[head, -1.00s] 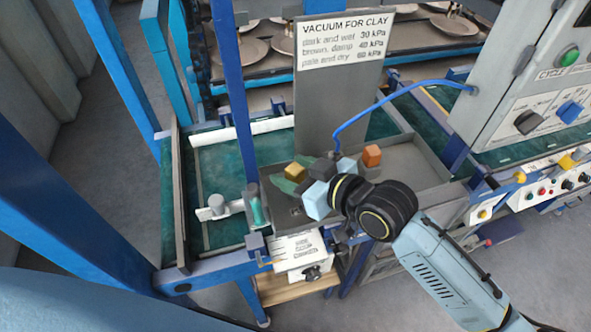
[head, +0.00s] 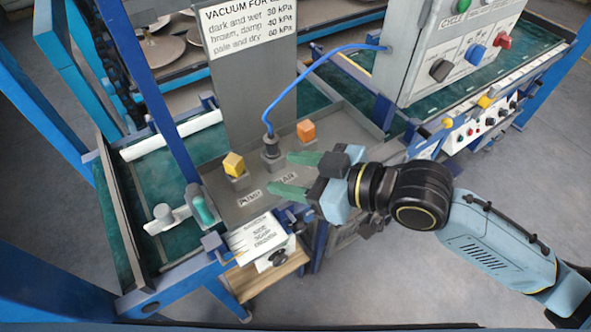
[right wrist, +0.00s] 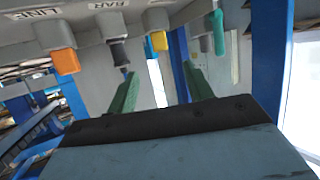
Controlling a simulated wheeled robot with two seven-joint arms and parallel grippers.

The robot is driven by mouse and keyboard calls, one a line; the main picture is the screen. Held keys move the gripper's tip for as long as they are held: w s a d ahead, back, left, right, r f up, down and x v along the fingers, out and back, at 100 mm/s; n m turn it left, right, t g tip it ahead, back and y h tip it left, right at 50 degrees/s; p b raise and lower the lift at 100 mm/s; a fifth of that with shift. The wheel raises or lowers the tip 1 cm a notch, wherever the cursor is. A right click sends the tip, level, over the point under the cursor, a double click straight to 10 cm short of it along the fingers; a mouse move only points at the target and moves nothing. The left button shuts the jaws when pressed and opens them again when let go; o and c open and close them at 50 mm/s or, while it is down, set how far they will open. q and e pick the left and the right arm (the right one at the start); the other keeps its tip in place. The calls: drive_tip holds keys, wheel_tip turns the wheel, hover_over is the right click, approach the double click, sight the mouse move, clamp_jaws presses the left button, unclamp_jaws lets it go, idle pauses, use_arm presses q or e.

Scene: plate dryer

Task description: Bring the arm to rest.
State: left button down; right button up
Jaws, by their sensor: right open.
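My right gripper (head: 280,172) is open in the head view, with two green fingers and nothing between them. It reaches in from the right over the front part of a grey tray (head: 345,118). In the right wrist view, the spread fingers (right wrist: 159,72) show with a gap between them. A yellow block (head: 234,164), a dark fitting with a blue hose (head: 271,146) and an orange block (head: 306,131) stand on the tray beyond the fingertips. The fingers look apart from them. My left gripper is not in view.
A grey sign panel (head: 243,85) stands behind the fittings. A control box (head: 460,50) with knobs stands at the right. A green-handled part (head: 202,205) is at the left, and a white labelled box (head: 258,238) hangs in front. Open floor lies at the lower right.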

drive_tip(key=shift+s+d+r, duration=0.1)
drive_tip(key=shift+d, duration=0.05)
idle(0.6)
drive_tip(key=s+d+f+m+g+h, duration=0.1)
drive_tip(key=s+d+f+m+h, duration=0.55)
drive_tip(key=d, duration=0.45)
drive_tip(key=s+d+f+m+g+h, duration=0.2)
drive_tip(key=s+d+f+m+h, duration=0.2)
drive_tip(key=s+d+f+h, duration=0.45)
wheel_tip(320, 180, down, 30)
drive_tip(key=d+g+y+b, duration=0.1)
drive_tip(key=d+y+b, duration=0.2)
drive_tip(key=s+d+f+g+b, duration=0.1)
drive_tip(key=s+d+f, duration=0.1)
drive_tip(key=s+f, duration=1.4)
drive_tip(key=shift+s+d+h+b, duration=0.3)
drive_tip(key=shift+s+d+b, duration=0.05)
drive_tip(key=shift+s, duration=0.1)
